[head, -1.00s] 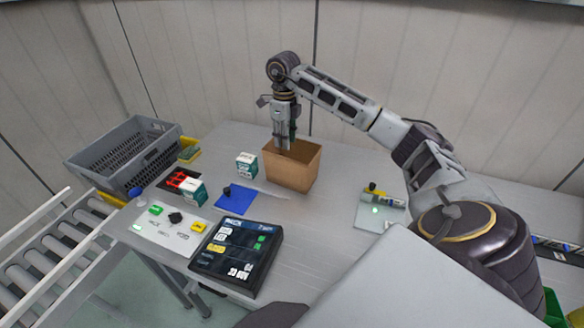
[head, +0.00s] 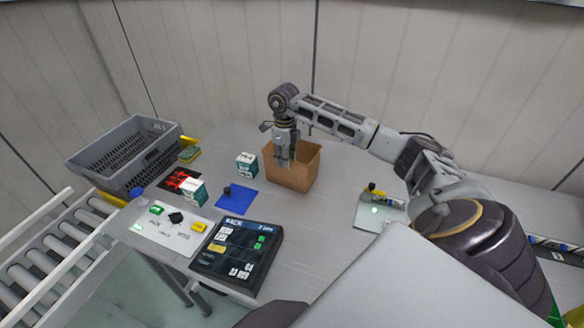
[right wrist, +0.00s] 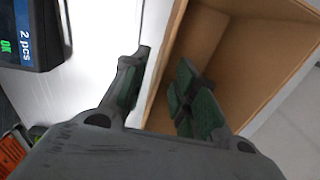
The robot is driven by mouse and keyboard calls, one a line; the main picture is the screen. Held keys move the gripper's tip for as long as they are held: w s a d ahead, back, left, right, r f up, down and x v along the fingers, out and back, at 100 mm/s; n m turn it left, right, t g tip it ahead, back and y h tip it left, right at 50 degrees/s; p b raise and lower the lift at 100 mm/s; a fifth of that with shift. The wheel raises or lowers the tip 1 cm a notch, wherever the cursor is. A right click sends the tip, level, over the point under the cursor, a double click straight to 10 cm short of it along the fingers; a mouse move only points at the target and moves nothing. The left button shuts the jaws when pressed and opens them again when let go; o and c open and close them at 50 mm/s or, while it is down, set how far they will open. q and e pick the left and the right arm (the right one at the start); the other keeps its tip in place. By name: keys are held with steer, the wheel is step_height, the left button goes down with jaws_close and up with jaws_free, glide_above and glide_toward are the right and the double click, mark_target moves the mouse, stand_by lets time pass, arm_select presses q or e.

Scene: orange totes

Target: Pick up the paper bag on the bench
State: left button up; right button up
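The open-topped brown paper bag (head: 291,173) stands upright on the grey bench (head: 300,220), toward its back. My right gripper (head: 283,157) points down at the bag's near left wall. In the right wrist view the gripper (right wrist: 160,85) straddles the wall of the bag (right wrist: 225,45): one finger is outside and the other inside. The fingers are apart, with visible space around the wall, so they do not appear clamped on it. The inside of the bag looks empty where it shows. My left gripper is not in view.
Two small white-and-green boxes (head: 246,165) (head: 193,189), a blue mat (head: 236,197) and a dark display panel (head: 237,254) lie left and in front of the bag. A grey crate (head: 124,154) and a roller conveyor (head: 45,255) are farther left. A small plate (head: 378,212) lies to the right.

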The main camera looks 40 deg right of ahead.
mark_target(285, 176)
steer(key=shift+f, duration=0.15)
steer(key=shift+w+a+f+p, duration=0.15)
steer(key=shift+f+p, duration=0.5)
steer(key=shift+f, duration=1.9)
jaws_close()
